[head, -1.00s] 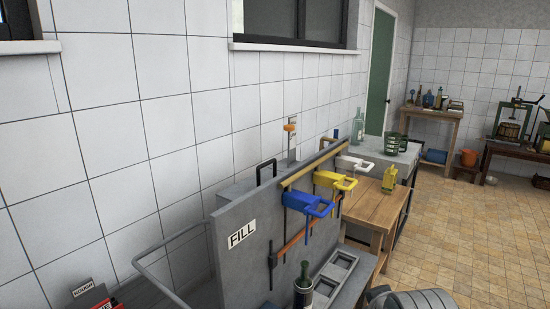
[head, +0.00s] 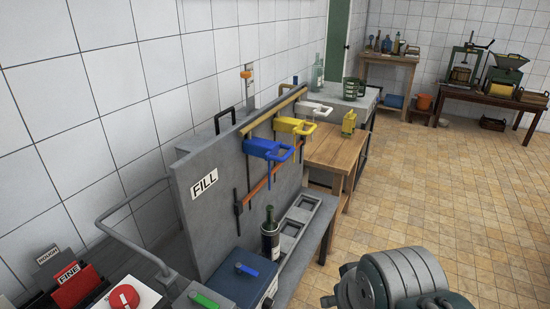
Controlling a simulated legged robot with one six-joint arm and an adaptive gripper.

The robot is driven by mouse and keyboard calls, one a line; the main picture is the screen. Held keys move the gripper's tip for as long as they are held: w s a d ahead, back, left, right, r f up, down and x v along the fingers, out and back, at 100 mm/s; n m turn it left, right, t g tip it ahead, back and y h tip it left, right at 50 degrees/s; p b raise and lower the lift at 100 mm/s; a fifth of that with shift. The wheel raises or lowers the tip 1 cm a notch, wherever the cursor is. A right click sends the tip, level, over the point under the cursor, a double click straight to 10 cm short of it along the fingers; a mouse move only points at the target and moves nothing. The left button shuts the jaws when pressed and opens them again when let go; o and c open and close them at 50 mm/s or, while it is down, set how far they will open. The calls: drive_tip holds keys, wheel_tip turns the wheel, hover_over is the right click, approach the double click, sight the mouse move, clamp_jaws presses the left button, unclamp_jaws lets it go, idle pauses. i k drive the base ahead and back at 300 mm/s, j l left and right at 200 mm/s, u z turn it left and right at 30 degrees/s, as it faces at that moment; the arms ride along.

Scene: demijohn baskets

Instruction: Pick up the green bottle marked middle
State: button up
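A dark bottle (head: 270,238) with a pale label stands upright in the grey slotted tray, in front of the panel marked FILL. Its glass looks near black or dark green, and I cannot read its label. A paler, greenish clear bottle (head: 318,73) stands on the grey counter behind. I see no legible "middle" mark on any bottle. Part of my arm (head: 405,278) shows at the lower right, well right of the dark bottle. My gripper's fingers do not show.
The grey FILL panel (head: 200,215) carries blue (head: 268,149), yellow (head: 293,126) and white (head: 314,109) handles. A blue-topped box (head: 240,276) stands before the tray. A wooden table (head: 335,150) holds a yellow bottle (head: 349,123). Open tiled floor (head: 450,190) lies to the right.

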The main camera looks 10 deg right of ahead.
sight(270, 229)
drive_tip(key=i+l+u, duration=0.1)
drive_tip(key=u, duration=0.3)
drive_tip(key=l+u, duration=0.5)
drive_tip(key=u, duration=0.3)
drive_tip(key=i+l, duration=0.1)
drive_tip(key=l, duration=1.3)
drive_tip(key=i, duration=0.05)
